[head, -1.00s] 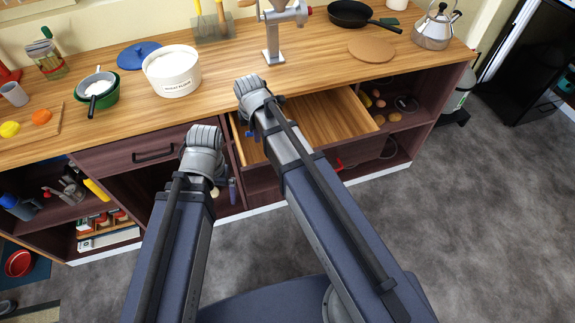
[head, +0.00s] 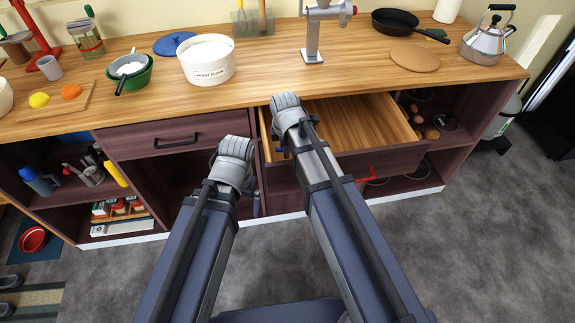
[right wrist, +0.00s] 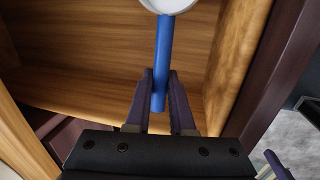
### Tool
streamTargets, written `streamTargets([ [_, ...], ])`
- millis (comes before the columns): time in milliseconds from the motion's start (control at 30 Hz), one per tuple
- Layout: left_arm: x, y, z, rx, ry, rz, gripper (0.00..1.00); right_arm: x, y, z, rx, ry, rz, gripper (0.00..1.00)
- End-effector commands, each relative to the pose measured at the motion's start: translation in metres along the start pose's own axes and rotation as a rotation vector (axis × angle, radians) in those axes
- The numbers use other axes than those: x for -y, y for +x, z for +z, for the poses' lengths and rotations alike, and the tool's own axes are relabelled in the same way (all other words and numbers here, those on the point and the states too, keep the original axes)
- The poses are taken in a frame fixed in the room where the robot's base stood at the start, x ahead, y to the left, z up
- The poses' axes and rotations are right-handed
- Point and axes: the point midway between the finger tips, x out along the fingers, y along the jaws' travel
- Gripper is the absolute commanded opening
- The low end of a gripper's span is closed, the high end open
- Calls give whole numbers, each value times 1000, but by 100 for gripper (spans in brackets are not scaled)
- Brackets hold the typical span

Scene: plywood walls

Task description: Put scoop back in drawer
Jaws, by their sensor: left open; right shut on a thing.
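The scoop (right wrist: 165,50) has a blue handle and a pale, round head cut off by the top edge of the right wrist view. My right gripper (right wrist: 161,76) is shut on its handle. The open drawer (head: 345,120) has a light wood inside and a dark front; in the right wrist view its bare floor (right wrist: 75,45) lies behind the scoop. In the head view my right gripper (head: 281,146) is at the drawer's left side, and my arm hides the scoop. My left gripper (head: 256,202) is lower, in front of the cabinet left of the drawer, open; its fingers are mostly hidden.
The wooden counter (head: 380,75) runs above the drawer, with a flour tub (head: 208,62), a green bowl (head: 135,78), a metal grinder (head: 313,35) and a kettle (head: 484,42) on it. A shut drawer (head: 130,142) is at left. Grey floor is clear at right.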

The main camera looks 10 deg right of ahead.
Motion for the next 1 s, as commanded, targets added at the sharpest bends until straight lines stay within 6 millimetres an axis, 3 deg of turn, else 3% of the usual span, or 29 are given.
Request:
streamTargets([
  [33, -1, 10, -1, 0, 0, 0, 100, 2, 10, 0, 0, 0, 0, 0],
  [267, -1, 11, -1, 0, 0, 0, 100, 2, 11, 0, 0, 0, 0, 0],
  [600, -4, 48, -3, 0, 1, 0, 100, 10, 47, -1, 0, 0, 0, 0],
  [1000, -5, 49, -3, 0, 1, 0, 100, 10, 48, -2, 0, 0, 0, 0],
])
